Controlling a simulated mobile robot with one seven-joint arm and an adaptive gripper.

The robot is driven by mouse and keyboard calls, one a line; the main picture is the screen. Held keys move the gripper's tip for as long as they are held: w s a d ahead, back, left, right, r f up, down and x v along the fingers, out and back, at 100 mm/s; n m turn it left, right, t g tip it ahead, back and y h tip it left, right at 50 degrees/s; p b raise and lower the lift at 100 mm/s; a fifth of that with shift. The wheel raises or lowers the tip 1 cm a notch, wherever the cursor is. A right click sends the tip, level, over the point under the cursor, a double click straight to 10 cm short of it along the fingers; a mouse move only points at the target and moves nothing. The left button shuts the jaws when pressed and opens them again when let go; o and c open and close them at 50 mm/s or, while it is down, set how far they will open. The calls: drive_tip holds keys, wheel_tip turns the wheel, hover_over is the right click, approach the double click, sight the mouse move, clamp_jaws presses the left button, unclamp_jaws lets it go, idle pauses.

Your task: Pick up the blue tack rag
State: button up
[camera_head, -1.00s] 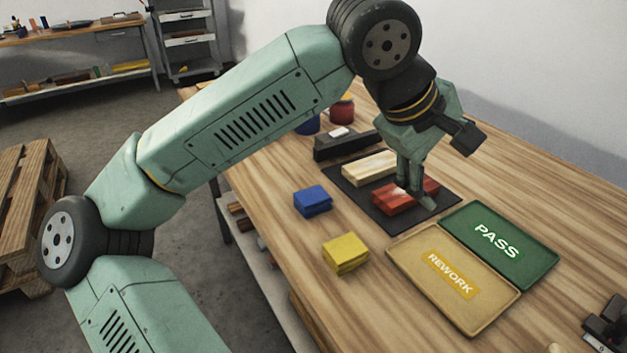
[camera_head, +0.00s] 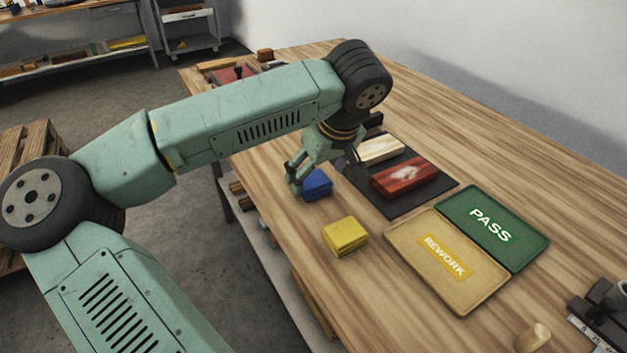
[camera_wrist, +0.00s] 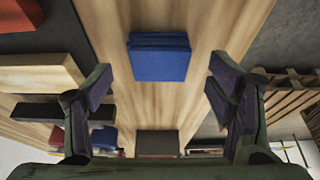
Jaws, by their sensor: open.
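The blue tack rag (camera_head: 317,184) is a folded blue stack on the wooden table, left of the dark mat and behind the yellow rag. My gripper (camera_head: 318,178) is over it in the head view and hides part of it. In the wrist view the blue tack rag (camera_wrist: 159,57) lies on bare wood, ahead of and between the two fingers. My gripper (camera_wrist: 160,95) is open and empty there, with the fingers wide apart. I see no contact with the rag.
A folded yellow rag (camera_head: 345,236) lies close by. A red block with a pale patch (camera_head: 404,178) and a pale wood block (camera_head: 382,151) lie on a dark mat (camera_head: 388,208). The REWORK tray (camera_head: 473,302) and green PASS tray (camera_head: 541,247) lie to the right. The table's left edge is near the rag.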

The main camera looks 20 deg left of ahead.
drive_tip(key=shift+x, duration=1.5)
drive_tip(key=shift+w, duration=0.1)
drive_tip(key=shift+c, duration=0.2)
drive_tip(key=shift+r, duration=0.1)
drive_tip(key=c, duration=1)
drive_tip(key=shift+r, duration=0.6)
wheel_tip(320, 180, up, 2)
drive_tip(key=shift+r+b, duration=0.15)
drive_tip(key=shift+b, duration=0.45)
drive_tip(key=s+a+r+b, duration=0.1)
drive_tip(key=s+a+b, duration=0.2)
drive_tip(key=s+a, duration=0.7)
drive_tip(key=shift+s+a+r+b, duration=0.25)
drive_tip(key=shift+s+a+b, duration=0.1)
drive_tip(key=shift+s, duration=0.7)
